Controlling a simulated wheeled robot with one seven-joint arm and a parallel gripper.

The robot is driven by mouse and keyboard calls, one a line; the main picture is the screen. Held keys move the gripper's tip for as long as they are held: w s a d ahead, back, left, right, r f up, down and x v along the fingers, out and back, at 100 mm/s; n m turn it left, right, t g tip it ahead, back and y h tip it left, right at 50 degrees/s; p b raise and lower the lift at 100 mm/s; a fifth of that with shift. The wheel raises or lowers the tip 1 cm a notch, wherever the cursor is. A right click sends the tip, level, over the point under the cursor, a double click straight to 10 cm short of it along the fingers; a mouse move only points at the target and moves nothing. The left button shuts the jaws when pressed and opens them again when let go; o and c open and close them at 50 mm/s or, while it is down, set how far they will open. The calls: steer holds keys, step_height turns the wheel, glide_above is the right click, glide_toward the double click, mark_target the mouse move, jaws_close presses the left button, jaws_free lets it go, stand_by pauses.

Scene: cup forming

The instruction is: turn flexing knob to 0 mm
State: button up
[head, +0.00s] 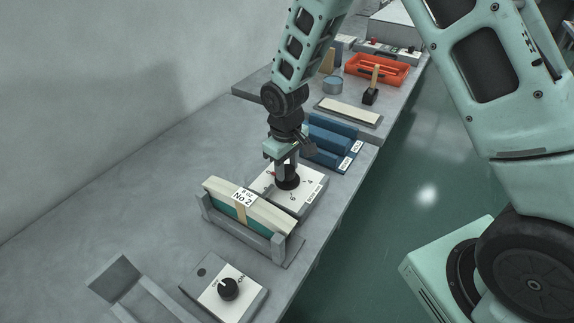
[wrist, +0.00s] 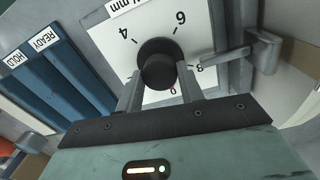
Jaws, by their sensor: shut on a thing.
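The flexing knob (head: 289,182) is a round black knob on a white dial plate (head: 268,178) atop a grey box. In the wrist view the knob (wrist: 157,62) stands in the middle of the dial (wrist: 190,30), with figures 4, 6, 8 and 0 around it and a label ending in "mm" at the top. My gripper (head: 287,170) points down over the dial. In the wrist view my gripper (wrist: 160,78) is shut on the knob, one finger on each side. The knob's pointer mark cannot be made out, so its setting is unclear.
A cradle (head: 281,246) with a block labelled "No 2" (head: 226,200) stands close in front of the dial box. A second box with an OFF/ON knob (head: 228,289) is nearer. Behind are blue trays (head: 326,143), a pale slab (head: 348,111) and an orange tray (head: 392,72). The left bench is clear.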

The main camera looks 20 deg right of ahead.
mark_target(286, 170)
steer(key=o, duration=1)
steer(key=shift+r, duration=0.1)
steer(key=r, duration=0.5)
steer(key=r+b, duration=0.1)
steer(key=r, duration=1.1)
steer(key=shift+s+a+r, duration=0.1)
steer(key=shift+a+r, duration=0.05)
steer(key=shift+a, duration=0.1)
